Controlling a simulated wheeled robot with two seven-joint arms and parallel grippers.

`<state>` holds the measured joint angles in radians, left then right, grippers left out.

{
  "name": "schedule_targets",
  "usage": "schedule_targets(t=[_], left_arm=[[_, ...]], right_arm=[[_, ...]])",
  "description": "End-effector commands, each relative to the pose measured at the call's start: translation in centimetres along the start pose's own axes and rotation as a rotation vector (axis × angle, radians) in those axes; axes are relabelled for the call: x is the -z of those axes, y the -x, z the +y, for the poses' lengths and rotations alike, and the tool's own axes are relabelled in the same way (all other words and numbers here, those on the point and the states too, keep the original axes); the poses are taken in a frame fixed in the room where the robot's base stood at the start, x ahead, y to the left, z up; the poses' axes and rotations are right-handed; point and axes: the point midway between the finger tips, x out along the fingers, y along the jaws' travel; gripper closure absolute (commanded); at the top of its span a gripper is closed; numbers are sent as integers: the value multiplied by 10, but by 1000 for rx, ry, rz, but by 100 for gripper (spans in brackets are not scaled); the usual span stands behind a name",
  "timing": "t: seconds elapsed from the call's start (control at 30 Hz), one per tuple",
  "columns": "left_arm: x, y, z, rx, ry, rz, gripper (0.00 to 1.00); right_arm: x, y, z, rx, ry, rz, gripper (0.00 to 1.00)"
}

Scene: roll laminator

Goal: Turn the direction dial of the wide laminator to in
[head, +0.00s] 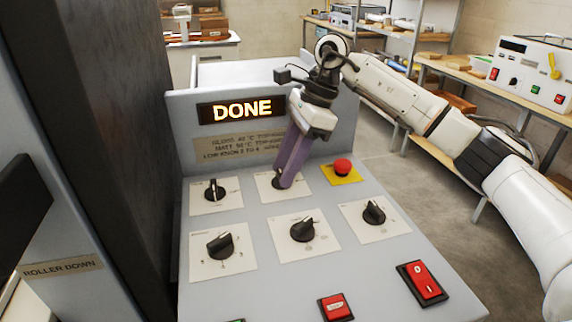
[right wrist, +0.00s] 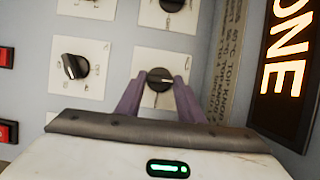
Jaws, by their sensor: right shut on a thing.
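The wide laminator's grey control panel (head: 265,212) carries several black dials on white plates. My right gripper (head: 282,184) reaches down onto the top middle dial (head: 276,181). In the right wrist view its purple fingers (right wrist: 159,90) are on either side of that dial (right wrist: 160,78), shut on its black knob. The fingers cover part of the dial in the head view, and its label is too small to read, so I cannot tell its setting or confirm it is the direction dial. My left gripper is not in view.
A lit DONE display (head: 241,110) stands behind the dials. A red mushroom button (head: 343,166) on a yellow plate is close to the right of my gripper. Other dials (head: 214,190) and a red rocker switch (head: 422,283) surround it. A dark upright panel (head: 95,130) is at the left.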

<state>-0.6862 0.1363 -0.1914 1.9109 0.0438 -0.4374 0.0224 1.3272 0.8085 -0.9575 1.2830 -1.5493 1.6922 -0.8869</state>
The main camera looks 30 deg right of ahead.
Motion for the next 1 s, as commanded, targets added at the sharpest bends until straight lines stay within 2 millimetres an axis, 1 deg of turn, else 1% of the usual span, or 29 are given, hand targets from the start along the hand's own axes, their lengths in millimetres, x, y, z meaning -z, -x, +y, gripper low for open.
schedule_targets(t=[0.03,0.13,0.43,0.53,0.67,0.9,1.0], left_arm=[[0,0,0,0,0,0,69],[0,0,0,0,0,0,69],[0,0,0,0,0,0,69],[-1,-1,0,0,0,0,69],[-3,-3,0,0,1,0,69],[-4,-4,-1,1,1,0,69],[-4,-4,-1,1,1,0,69]], right_arm=[[-1,2,-1,5,4,-3,64],[-1,2,-1,4,3,-2,47],[0,1,0,2,1,-1,47],[0,8,0,3,0,0,47],[0,28,-1,6,0,-2,47],[-1,76,-1,5,0,-3,47],[-1,91,-1,5,2,-2,47]])
